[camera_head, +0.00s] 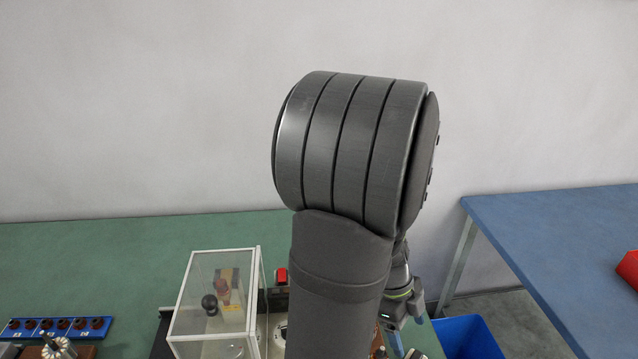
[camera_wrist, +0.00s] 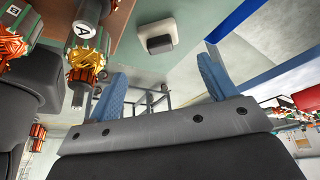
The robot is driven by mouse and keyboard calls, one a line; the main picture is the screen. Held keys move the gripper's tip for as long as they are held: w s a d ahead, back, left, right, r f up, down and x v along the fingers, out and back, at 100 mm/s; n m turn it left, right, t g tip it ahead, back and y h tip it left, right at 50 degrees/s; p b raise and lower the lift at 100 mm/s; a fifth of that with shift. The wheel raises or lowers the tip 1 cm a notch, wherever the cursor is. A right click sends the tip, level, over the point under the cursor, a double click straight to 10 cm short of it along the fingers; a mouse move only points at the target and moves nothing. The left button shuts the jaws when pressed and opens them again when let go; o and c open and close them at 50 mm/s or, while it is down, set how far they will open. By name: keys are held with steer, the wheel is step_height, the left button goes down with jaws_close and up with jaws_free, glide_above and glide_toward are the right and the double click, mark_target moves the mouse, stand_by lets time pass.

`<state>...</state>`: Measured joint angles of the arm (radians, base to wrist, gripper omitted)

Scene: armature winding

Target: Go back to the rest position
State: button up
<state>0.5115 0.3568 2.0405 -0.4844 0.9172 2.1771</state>
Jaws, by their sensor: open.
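My gripper (camera_wrist: 161,78) shows in the wrist view with its two blue fingers spread well apart and nothing between them. In the head view, part of my gripper (camera_head: 405,312) shows low behind my large grey arm link, which hides much of it. It hangs above the right part of the green table (camera_head: 110,245), near the blue bin (camera_head: 470,340). In the wrist view, a copper-wound armature marked A (camera_wrist: 86,55) is at the upper left. Another marked B (camera_wrist: 15,25) is beside it, partly cut off. Both are outside the fingers.
A clear box with a white frame (camera_head: 215,251) stands left of my arm, with a red button (camera_head: 281,275) beside it. A blue rack (camera_head: 58,327) with several brown round pieces lies far left. A blue table (camera_head: 560,230) is at right, with a gap between the tables.

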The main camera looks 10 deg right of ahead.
mark_target(416, 356)
steer(key=x, duration=0.8)
steer(key=shift+d+f, duration=0.15)
steer(key=shift+f, duration=0.05)
steer(key=shift+s+r, duration=0.1)
steer(key=shift+r, duration=0.5)
steer(key=shift+f, duration=0.1)
